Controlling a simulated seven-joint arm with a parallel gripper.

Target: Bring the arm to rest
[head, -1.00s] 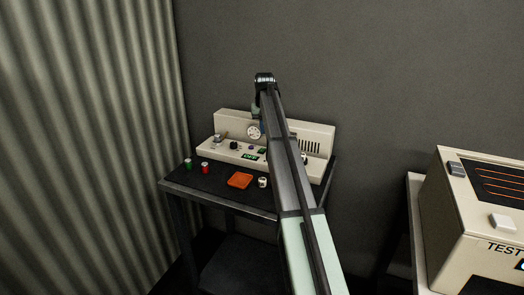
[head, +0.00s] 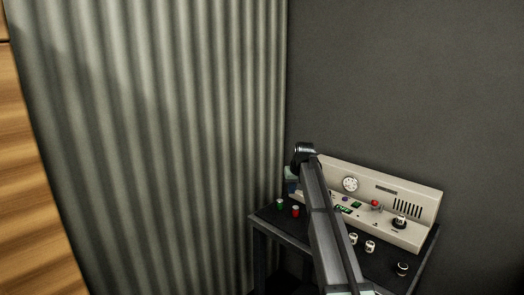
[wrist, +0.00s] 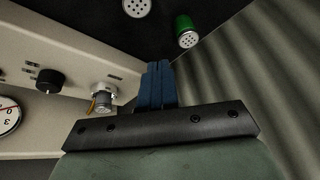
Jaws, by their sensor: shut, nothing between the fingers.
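My gripper is at the far end of my arm, which reaches over the left part of the dark bench in the head view. A bit of the gripper (head: 291,183) shows there, left of the arm. In the wrist view my gripper's blue fingers (wrist: 157,84) are together and hold nothing. They are apart from the panel and from the cylinders on the bench.
A beige brewer panel (head: 412,200) stands on the dark bench (head: 385,278). Green (head: 280,204) and red (head: 296,211) cylinders stand at the bench's left. Several white cylinders stand right of my arm. A corrugated curtain (head: 150,130) hangs at left.

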